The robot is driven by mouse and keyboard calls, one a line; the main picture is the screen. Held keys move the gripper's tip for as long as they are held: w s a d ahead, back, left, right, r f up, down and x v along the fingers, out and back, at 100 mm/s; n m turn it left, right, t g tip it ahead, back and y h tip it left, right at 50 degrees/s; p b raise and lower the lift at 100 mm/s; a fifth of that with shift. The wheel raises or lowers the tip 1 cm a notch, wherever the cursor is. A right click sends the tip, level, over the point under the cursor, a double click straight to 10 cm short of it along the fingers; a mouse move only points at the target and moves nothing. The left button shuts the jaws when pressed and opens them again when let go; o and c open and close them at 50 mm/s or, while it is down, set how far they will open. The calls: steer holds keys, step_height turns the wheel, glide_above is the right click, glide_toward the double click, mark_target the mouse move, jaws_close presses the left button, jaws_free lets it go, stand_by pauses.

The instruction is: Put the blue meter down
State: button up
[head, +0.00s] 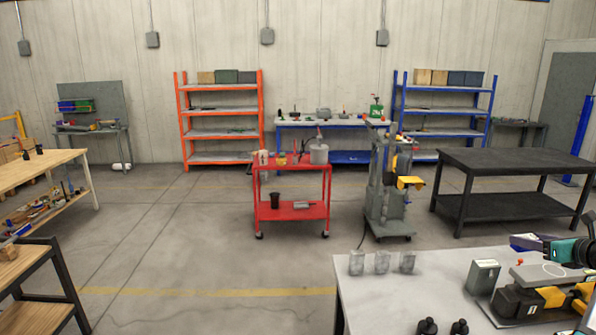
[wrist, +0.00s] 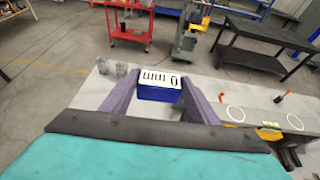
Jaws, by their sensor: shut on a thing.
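The blue meter (wrist: 158,94) is between the two purple fingers of my gripper (wrist: 152,88) in the wrist view. It is a small blue box with a white face and dark markings that face the camera. My gripper is shut on it. The pale grey table (wrist: 85,98) lies beyond and below the meter; I cannot tell how far the meter is above it. In the head view my gripper (head: 524,243) is at the right edge, over the right part of the table (head: 440,280). The meter is not clearly distinguishable there.
Several small grey blocks (head: 382,262) stand along the table's back edge. A grey-green box (head: 483,277), a black-and-yellow device (head: 540,300) and dark knobbed parts (head: 428,326) occupy the right and front. The table's middle-left is clear. A black workbench (head: 515,165) stands behind.

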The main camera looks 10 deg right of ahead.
steer(key=w+a+f+n+g+y+b, duration=0.1)
steer(key=w+a+f+n+y+b, duration=0.35)
steer(key=a+f, duration=0.75)
steer(key=w+a+f+n+y+b, duration=0.1)
steer(key=w+a+f+b, duration=0.5)
steer(key=a+f, duration=0.6)
steer(key=s+a+f+n+g+y+b, duration=0.1)
steer(key=a+f+b, duration=0.3)
steer(key=a, duration=0.6)
steer(key=s+a+f+n+g+y+b, duration=0.1)
steer(key=a+f+n+g+y+b, duration=0.1)
steer(key=a+f, duration=0.5)
steer(key=s+a+f+n+g+y+b, duration=0.1)
steer(key=a+f+b, duration=0.5)
steer(key=a, duration=0.8)
steer(key=shift+a+f+n+g+y+b, duration=0.3)
steer(key=shift+a+n+y+b, duration=0.1)
steer(key=shift+n+y, duration=0.5)
